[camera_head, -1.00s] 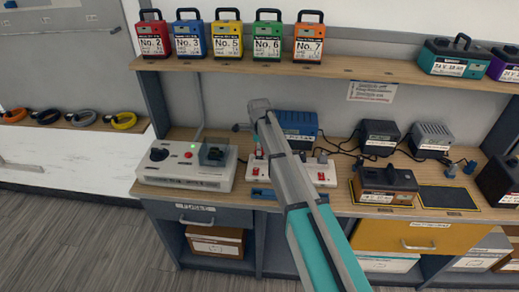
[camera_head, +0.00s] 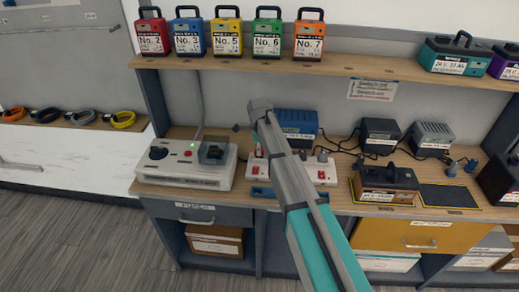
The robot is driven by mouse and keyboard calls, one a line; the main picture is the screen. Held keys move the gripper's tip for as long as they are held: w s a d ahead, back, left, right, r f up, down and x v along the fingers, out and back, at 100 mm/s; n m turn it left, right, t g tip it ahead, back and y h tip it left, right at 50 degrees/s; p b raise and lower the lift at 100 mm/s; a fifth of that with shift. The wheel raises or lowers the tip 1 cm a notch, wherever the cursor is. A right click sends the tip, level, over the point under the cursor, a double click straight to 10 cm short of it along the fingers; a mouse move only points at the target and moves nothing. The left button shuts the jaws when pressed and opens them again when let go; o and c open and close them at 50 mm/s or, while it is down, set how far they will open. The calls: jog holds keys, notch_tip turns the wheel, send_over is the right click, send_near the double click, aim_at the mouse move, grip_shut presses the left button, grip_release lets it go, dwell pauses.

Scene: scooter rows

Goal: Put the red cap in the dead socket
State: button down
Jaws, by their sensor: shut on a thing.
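A white socket strip (camera_head: 320,172) with red switches lies on the bench, behind my arm in the head view. My arm crosses its middle and hides some of its sockets. A small reddish part (camera_head: 258,150) shows at the left edge of my arm, above the strip. I cannot tell whether it is the red cap. Which socket is dead cannot be told either. My arm rises from the bottom right to a grey joint above the strip.
A white tester box (camera_head: 185,177) with a black knob and a clear-lidded part stands left of the strip. A blue charger (camera_head: 298,122) stands behind it. Numbered battery packs (camera_head: 227,38) line the shelf above. A dark mat (camera_head: 448,197) is bare.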

jog(key=shift+f+b, duration=0.55)
jog(key=shift+c, duration=1.7)
grip_release()
jog(key=shift+r, duration=0.2)
notch_tip(320, 180, up, 9)
jog(key=p, duration=0.9)
jog(key=shift+p, duration=0.3)
jog(key=s+d, duration=0.4)
jog(key=s, duration=1)
jog(key=s+d+r, duration=0.1)
jog(key=s+d, duration=0.3)
jog(key=s, duration=0.9)
jog(key=shift+s+p, duration=0.35)
jog(key=shift+p, duration=0.1)
jog(key=shift+d, duration=0.1)
